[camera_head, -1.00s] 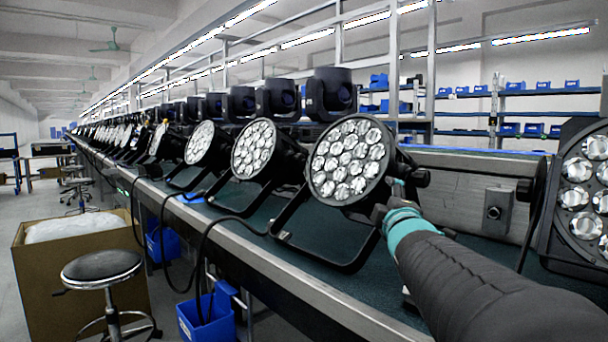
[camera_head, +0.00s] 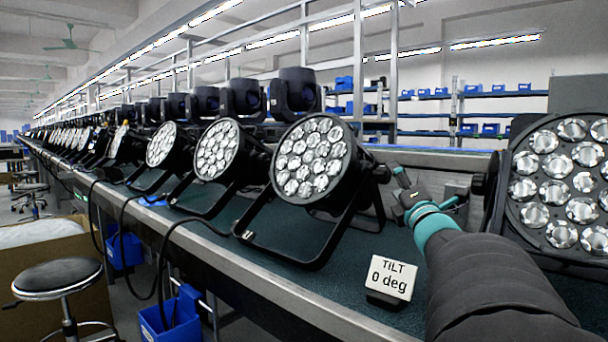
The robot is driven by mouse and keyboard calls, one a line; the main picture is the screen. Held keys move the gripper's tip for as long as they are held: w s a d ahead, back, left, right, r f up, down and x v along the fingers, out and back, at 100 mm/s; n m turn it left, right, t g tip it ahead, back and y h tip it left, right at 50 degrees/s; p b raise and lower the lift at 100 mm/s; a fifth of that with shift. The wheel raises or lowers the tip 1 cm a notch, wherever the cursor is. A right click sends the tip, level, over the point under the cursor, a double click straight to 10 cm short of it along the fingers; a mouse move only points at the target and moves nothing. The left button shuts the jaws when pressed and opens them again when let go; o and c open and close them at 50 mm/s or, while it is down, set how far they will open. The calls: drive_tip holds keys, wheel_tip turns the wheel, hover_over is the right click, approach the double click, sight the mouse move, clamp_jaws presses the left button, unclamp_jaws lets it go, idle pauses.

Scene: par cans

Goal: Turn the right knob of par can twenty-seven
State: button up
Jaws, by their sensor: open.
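A par can (camera_head: 313,160) with a round face of clear lenses stands tilted in a black yoke on the bench. I see no number on it. Its right knob (camera_head: 382,173) is a small dark cylinder on the right side of the housing. My gripper (camera_head: 404,184), dark with teal parts, is open and empty. It appears just right of this knob, with a small gap in the picture. A small sign (camera_head: 391,277) reading "TILT 0 deg" stands on the bench below the gripper.
More par cans (camera_head: 217,150) recede in a row to the left. A large par can (camera_head: 568,185) stands close at right. Dark moving-head lights line the back. Cables hang over the bench's metal front edge (camera_head: 270,294); a stool (camera_head: 56,276) and blue bins (camera_head: 170,315) are below.

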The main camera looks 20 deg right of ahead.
sight(387, 178)
drive_tip(key=w, duration=0.1)
drive_tip(key=w+d, duration=0.1)
drive_tip(key=w, duration=0.3)
drive_tip(key=shift+w+d, duration=0.25)
drive_tip(key=shift+d, duration=0.1)
drive_tip(key=shift+p+x, duration=0.3)
drive_tip(key=shift+x, duration=0.5)
